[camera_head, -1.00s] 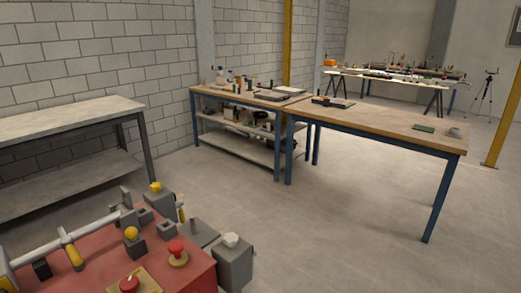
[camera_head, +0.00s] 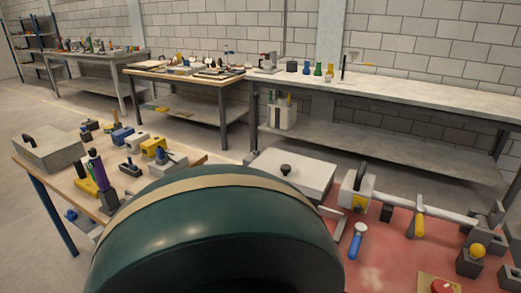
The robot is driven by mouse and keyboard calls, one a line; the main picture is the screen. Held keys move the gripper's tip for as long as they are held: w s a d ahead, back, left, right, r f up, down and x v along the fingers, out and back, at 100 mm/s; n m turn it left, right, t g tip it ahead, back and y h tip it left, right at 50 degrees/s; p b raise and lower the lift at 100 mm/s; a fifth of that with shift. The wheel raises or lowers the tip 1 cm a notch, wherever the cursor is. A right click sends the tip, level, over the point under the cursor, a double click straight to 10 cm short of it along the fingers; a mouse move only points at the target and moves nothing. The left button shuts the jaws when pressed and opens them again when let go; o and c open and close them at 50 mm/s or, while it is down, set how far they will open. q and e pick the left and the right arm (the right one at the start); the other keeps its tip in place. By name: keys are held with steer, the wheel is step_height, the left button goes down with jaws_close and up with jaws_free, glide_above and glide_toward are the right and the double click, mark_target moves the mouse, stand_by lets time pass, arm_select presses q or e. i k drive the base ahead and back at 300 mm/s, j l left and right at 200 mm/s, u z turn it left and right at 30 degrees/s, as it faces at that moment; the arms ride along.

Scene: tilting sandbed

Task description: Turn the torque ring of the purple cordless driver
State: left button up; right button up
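A purple upright tool (camera_head: 98,172) with a dark grey base stands on the wooden table at the left, near its front right part. It looks like the cordless driver, but it is too small for me to make out its torque ring. A yellow piece (camera_head: 85,184) lies against its left side. Neither of my grippers is in view.
A large dark green rounded body with a tan band (camera_head: 215,235) fills the front middle and hides part of the wooden table (camera_head: 42,170). A red bench (camera_head: 385,250) with clamps and a blue-handled tool (camera_head: 356,240) is at the right. Grey floor shows at the left.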

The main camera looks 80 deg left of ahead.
mark_target(92, 152)
steer(key=u, duration=3.65)
